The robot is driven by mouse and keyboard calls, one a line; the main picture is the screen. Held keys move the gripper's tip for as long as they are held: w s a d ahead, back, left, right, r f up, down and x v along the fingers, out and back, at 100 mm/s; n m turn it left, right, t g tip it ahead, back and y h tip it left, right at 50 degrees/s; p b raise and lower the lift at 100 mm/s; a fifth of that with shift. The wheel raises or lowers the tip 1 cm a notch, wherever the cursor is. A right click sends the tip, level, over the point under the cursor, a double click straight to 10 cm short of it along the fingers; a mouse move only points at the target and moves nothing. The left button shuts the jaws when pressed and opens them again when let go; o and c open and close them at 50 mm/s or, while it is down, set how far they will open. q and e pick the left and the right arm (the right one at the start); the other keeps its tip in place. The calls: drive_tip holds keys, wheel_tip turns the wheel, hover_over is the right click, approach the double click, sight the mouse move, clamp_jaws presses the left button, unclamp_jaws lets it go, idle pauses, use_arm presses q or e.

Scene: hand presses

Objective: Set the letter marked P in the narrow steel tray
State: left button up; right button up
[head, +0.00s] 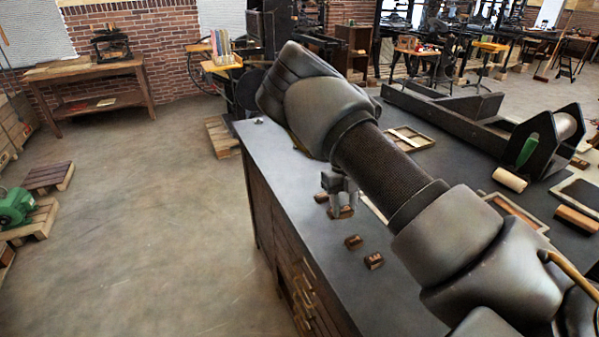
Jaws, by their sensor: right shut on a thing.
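Several small brown letter blocks are on the grey bench top (285,150). One block (341,213) is between the fingertips of my right gripper (342,203), which points down and is shut on it at the bench surface. Another block (322,197) is just behind and left of it. Two more blocks, a nearer one (353,242) and the nearest one (374,260), lie toward the front. The marks are too small to read, so I cannot tell which is P. The narrow steel tray is not clearly visible; my right arm covers much of the bench. My left gripper is out of view.
A black press bed with a roller (568,126) stands on the bench at the right. A wooden frame (410,138), a pale roller (509,179) and a brown wooden block (577,219) lie nearby. The bench's left edge drops to open floor.

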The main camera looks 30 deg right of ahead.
sight(343, 206)
wheel_tip(343, 206, down, 5)
drive_tip(key=b, duration=0.4)
drive_tip(key=shift+f, duration=0.1)
drive_tip(key=shift+r+p, duration=0.5)
drive_tip(key=shift+r, duration=0.2)
drive_tip(key=shift+c, duration=0.3)
